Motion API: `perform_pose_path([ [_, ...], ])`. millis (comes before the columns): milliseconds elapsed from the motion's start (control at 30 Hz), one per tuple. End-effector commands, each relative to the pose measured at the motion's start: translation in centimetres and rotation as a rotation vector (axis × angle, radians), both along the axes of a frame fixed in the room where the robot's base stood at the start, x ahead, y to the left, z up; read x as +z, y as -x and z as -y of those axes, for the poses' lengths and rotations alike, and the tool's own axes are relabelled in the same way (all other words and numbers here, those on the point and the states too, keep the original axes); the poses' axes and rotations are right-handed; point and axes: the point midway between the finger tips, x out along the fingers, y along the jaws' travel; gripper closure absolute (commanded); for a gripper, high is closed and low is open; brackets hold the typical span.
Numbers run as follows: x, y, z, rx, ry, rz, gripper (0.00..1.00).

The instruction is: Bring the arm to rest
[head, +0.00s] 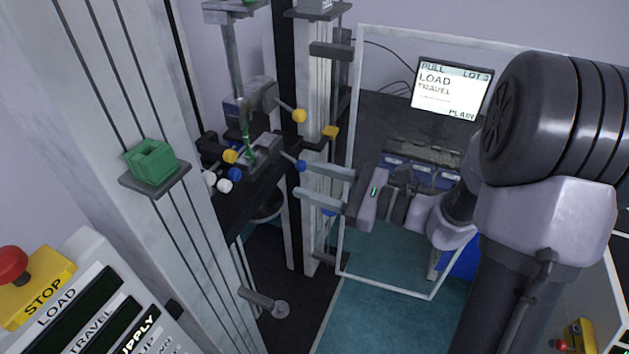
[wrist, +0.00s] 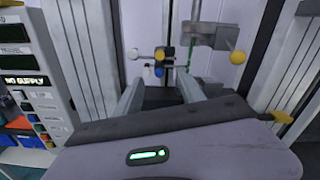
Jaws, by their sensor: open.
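My gripper (head: 322,188) is open in the head view, its two pale fingers apart and pointing left toward the testing machine. Nothing shows between the fingers. In the wrist view my gripper (wrist: 160,95) points at the machine's lower grip, and the fingers are spread with a gap between them. The lower grip (head: 262,154) has a green strip (head: 246,125) standing at it, with yellow, white and blue knobs around. The fingers are apart from the grip in the head view. My arm reaches in from the right.
A machine column with a green block (head: 152,162) on a ledge stands at left. A control panel (head: 85,310) with a red stop button (head: 12,265) is at lower left. A clear-looking framed panel (head: 350,130) stands beside my gripper. A monitor (head: 451,88) sits behind on a dark bench.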

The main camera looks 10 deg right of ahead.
Motion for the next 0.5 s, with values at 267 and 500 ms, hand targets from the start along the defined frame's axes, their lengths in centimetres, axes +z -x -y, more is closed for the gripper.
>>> perform_pose_path([
  [267, 0.0, 0.0, -0.1, 0.003, 0.003, 0.001, 0.54],
  [500, -8.0, 10.4, -9.1, 0.448, 0.491, 0.085, 0.54],
])
